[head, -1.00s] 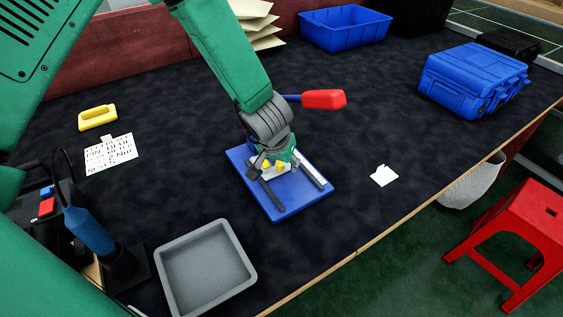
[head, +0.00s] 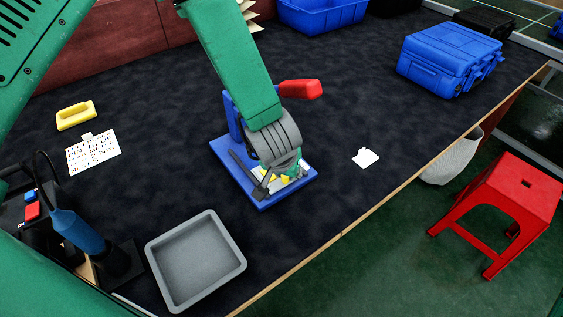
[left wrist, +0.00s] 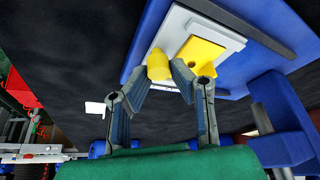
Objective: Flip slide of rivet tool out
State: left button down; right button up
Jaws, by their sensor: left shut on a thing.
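The rivet tool has a flat blue base (head: 226,151), a blue upright body (head: 233,112) and a red lever handle (head: 300,89). It stands on the dark table. My left gripper (head: 277,181) is low over the front right part of the base and hides much of the slide. In the left wrist view, my left gripper (left wrist: 165,72) is shut on a yellow knob (left wrist: 159,64) on the white slide plate (left wrist: 168,33). A flat yellow piece (left wrist: 200,54) lies beside the knob. My right gripper is not in view.
A grey tray (head: 196,290) stands front left, near the table edge. A blue hand tool (head: 78,231) stands left of it. A white card (head: 365,158) lies right of the rivet tool. A blue case (head: 448,59) and a blue bin (head: 322,14) are at the back.

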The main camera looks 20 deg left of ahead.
pick_arm(q)
jog(key=shift+s+f, duration=0.35)
jog(key=shift+s, duration=0.15)
jog(key=c, duration=1.4)
grip_release()
jog(key=shift+w+d+r, duration=0.15)
jog(key=shift+d+r, duration=0.15)
jog(key=shift+d, duration=0.25)
jog(key=shift+r, duration=0.25)
jog(key=shift+a+v, duration=0.2)
jog(key=shift+v, duration=2.6)
jog(key=shift+a+v, duration=0.2)
jog(key=shift+v, duration=2.6)
jog(key=shift+d, duration=0.1)
